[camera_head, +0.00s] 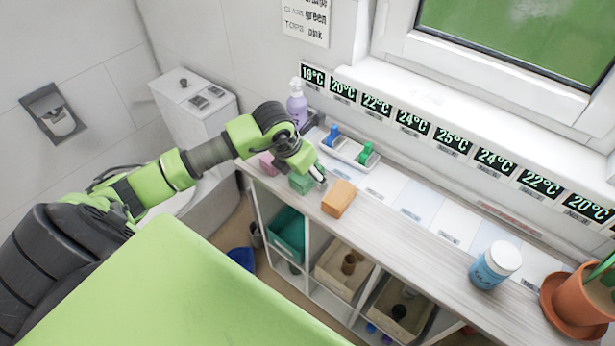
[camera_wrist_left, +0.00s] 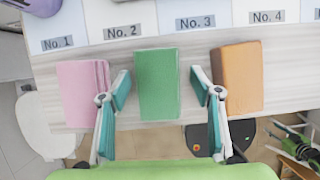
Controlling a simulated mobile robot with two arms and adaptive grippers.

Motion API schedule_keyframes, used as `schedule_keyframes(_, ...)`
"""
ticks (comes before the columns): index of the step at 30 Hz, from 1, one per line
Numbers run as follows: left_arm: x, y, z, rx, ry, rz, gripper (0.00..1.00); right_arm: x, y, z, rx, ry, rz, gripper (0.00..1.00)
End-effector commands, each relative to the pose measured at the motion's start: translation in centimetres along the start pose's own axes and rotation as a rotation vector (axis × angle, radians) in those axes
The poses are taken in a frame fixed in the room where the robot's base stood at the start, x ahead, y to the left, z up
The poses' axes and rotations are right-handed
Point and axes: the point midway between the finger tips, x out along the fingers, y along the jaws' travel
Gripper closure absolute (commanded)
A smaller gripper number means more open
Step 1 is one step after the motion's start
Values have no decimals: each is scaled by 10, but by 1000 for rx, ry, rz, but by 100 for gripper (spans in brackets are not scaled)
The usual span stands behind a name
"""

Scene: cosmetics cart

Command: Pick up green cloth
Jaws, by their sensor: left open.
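The green cloth (camera_wrist_left: 158,84) is a folded block on the wooden top of the cart. In the left wrist view it lies between the two open fingers of my left gripper (camera_wrist_left: 160,90), with a gap on each side. In the head view the green cloth (camera_head: 301,184) is partly hidden behind my left gripper (camera_head: 318,176), which is above the cart's front edge. A pink cloth (camera_wrist_left: 84,92) lies to its left and an orange cloth (camera_wrist_left: 238,78) to its right, each close to a finger. My right gripper is not in view.
A tray with blue and green items (camera_head: 350,150) and a purple pump bottle (camera_head: 297,104) stand behind the cloths. A blue jar with a white lid (camera_head: 495,265) and a potted plant (camera_head: 580,300) stand at the right. Numbered label cards (camera_wrist_left: 195,22) line the top.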

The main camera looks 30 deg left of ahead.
Motion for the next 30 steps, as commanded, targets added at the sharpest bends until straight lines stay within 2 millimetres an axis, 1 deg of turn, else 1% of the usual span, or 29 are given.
schedule_keyframes(5,0,0,0,0,0,0,42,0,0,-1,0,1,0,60)
schedule_keyframes(6,0,0,0,0,0,0,47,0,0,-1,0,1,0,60)
schedule_keyframes(7,0,0,0,0,0,0,55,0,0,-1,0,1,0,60)
schedule_keyframes(10,0,0,0,0,0,0,81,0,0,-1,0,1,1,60)
schedule_keyframes(11,0,0,0,0,0,0,83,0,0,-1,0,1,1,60)
schedule_keyframes(20,-1,0,0,0,0,0,83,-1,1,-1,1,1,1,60)
schedule_keyframes(23,-3,0,1,0,0,0,83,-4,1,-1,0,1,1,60)
schedule_keyframes(27,-9,0,4,0,0,0,83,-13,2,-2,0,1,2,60)
schedule_keyframes(28,-8,1,5,2,-5,2,83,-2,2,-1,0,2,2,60)
schedule_keyframes(30,-19,1,10,3,-8,3,83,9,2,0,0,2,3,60)
